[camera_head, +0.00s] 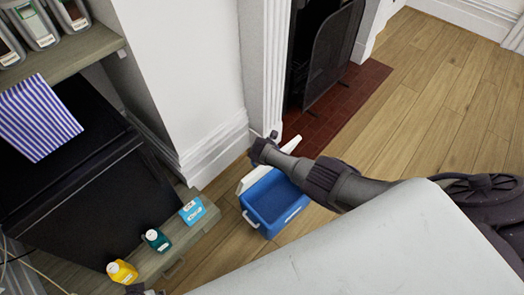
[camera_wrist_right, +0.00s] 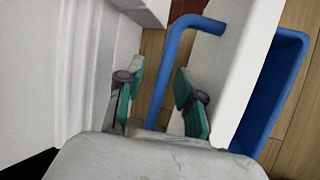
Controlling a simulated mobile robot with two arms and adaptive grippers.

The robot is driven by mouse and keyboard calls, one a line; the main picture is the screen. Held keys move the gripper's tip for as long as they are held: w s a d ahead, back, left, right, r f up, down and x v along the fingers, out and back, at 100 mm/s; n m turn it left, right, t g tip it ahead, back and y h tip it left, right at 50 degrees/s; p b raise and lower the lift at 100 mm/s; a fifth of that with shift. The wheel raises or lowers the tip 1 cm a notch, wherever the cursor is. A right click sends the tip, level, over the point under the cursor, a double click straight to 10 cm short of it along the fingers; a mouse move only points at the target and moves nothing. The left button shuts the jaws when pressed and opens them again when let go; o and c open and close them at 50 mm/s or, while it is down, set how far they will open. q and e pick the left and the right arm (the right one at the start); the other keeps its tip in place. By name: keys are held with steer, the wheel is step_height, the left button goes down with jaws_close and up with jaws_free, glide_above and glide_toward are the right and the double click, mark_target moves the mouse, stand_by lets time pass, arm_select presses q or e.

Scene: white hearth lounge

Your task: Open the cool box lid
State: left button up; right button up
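The cool box (camera_head: 277,203) stands on the wood floor, a blue tub with its inside showing. Its white lid (camera_head: 259,178) is raised and tilted at the far side, partly hidden by my right arm. In the right wrist view the lid (camera_wrist_right: 238,75) is a pale slab beside the blue tub (camera_wrist_right: 275,85). A bent blue bar (camera_wrist_right: 165,75), seemingly a handle, runs between the teal-padded fingers of my right gripper (camera_wrist_right: 157,102), which are apart with gaps at both sides. A dark piece at the head view's bottom edge, perhaps my left gripper (camera_head: 142,289), is mostly cut off.
A low wooden shelf (camera_head: 205,219) to the left carries a yellow bottle (camera_head: 121,272), a teal bottle (camera_head: 157,240) and a light-blue carton (camera_head: 192,212). A white wall (camera_head: 180,80) and brick hearth (camera_head: 335,108) lie behind the box. Floor at the upper right is free.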

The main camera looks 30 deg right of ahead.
step_height(320, 180, up, 10)
glide_above(260, 171)
steer(key=w+d, duration=0.2)
steer(key=w, duration=0.1)
steer(key=shift+s+f, duration=0.2)
